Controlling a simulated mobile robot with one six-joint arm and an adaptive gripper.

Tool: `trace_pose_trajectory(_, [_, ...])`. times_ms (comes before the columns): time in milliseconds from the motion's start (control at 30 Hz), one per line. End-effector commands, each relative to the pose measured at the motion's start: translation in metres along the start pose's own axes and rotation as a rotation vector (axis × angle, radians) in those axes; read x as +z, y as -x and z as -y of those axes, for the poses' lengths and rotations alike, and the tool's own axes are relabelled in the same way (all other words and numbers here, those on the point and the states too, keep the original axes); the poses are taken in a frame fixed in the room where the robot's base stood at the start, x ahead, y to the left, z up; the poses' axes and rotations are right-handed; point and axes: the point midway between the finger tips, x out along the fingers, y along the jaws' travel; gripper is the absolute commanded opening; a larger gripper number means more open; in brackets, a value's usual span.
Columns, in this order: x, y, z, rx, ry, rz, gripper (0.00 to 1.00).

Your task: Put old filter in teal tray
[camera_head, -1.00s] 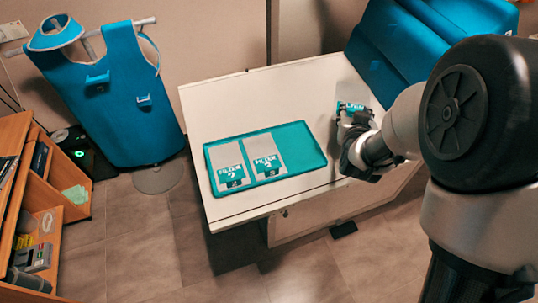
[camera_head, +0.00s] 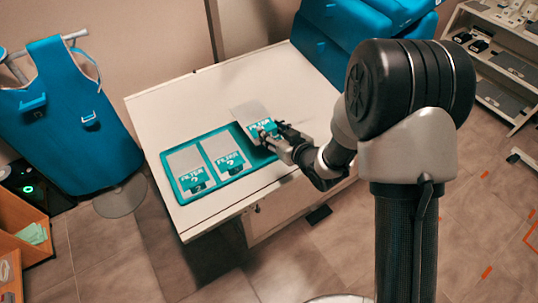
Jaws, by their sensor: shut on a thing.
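The teal tray (camera_head: 258,158) lies on the white table. Two flat grey filters with teal labelled ends lie side by side in it: one on the left (camera_head: 186,163) and one in the middle (camera_head: 221,148). My gripper (camera_head: 277,136) is shut on a third flat grey filter with a teal label (camera_head: 248,110), gripping its labelled end. This filter overlaps the tray's right back corner in the picture and appears raised above it. The bare right part of the tray shows below it. The fingertips are partly hidden, and the exact height of the held filter cannot be told.
The white table (camera_head: 150,112) is clear to the left of and behind the tray. A blue padded chair or couch (camera_head: 350,40) stands at its back right. A blue apron (camera_head: 70,120) hangs on a stand at left. Shelves (camera_head: 505,60) stand far right.

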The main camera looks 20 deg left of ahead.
Motion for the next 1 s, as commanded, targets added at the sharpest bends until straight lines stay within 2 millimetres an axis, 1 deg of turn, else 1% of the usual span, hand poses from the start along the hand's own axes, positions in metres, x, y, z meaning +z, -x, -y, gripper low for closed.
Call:
trace_pose_trajectory(33, [0.017,-0.006,0.000,-0.001,-0.001,0.003,0.16])
trace_pose_trajectory(133, [0.034,-0.014,0.000,-0.001,-0.001,0.002,0.16])
trace_pose_trajectory(200, [0.041,-0.017,0.000,0.000,0.001,-0.001,0.16])
trace_pose_trajectory(367, [0.049,-0.021,0.000,0.001,0.001,-0.001,0.16])
trace_pose_trajectory(433, [0.055,-0.023,0.000,0.001,0.001,0.000,0.16])
trace_pose_trajectory(600, [0.081,-0.033,0.000,0.000,0.000,0.002,0.16])
trace_pose_trajectory(700, [0.087,-0.036,0.000,0.000,0.001,-0.001,0.16])
trace_pose_trajectory(1000, [0.088,-0.037,0.000,0.001,0.001,-0.001,0.16])
